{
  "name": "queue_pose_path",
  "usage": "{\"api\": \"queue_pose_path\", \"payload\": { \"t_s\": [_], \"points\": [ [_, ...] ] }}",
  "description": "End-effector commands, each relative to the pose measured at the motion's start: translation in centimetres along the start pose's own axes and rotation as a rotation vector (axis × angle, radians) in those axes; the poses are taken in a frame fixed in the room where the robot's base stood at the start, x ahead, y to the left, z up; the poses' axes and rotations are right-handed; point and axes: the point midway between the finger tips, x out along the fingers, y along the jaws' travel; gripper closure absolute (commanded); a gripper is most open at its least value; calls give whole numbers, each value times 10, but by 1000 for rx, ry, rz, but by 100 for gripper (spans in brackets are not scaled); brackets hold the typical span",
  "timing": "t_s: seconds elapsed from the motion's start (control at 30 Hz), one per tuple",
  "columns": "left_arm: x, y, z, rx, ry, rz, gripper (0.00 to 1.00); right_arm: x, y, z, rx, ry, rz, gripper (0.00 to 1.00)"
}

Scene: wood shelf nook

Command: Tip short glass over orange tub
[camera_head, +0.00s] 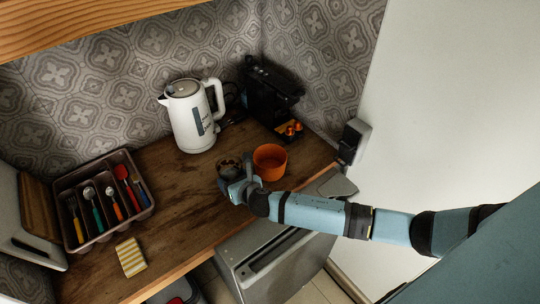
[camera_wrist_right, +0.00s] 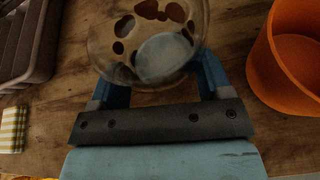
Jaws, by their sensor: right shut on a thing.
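The short glass (camera_wrist_right: 125,50) is clear with dark brown spots or pieces showing in it. It sits between the blue fingers of my right gripper (camera_wrist_right: 155,88), which is shut on it. In the head view my right gripper (camera_head: 240,185) and the glass (camera_head: 230,168) are just left of the orange tub (camera_head: 270,161). The tub stands upright on the wooden counter and also shows at the right edge of the right wrist view (camera_wrist_right: 288,60). I cannot tell whether the glass touches the counter. My left gripper is not in view.
A white kettle (camera_head: 191,120) stands behind the glass. A black coffee machine (camera_head: 268,98) is behind the tub. A cutlery tray (camera_head: 142,212) and a yellow striped cloth or sponge (camera_head: 130,257) lie to the left. The counter's middle (camera_head: 185,205) is clear.

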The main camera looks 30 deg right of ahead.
Motion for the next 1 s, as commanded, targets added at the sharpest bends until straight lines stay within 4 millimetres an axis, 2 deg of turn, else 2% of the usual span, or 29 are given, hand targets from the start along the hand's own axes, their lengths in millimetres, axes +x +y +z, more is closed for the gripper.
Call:
{"api": "queue_pose_path", "payload": {
  "t_s": [0.37,0.83,1.0],
  "points": [
    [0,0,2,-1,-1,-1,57,2,0,-1,2,-1,5,60],
    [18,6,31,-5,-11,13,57,0,-10,-1,161,-24,74,60],
    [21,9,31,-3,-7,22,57,-6,-14,12,236,-36,107,60]
  ]
}}
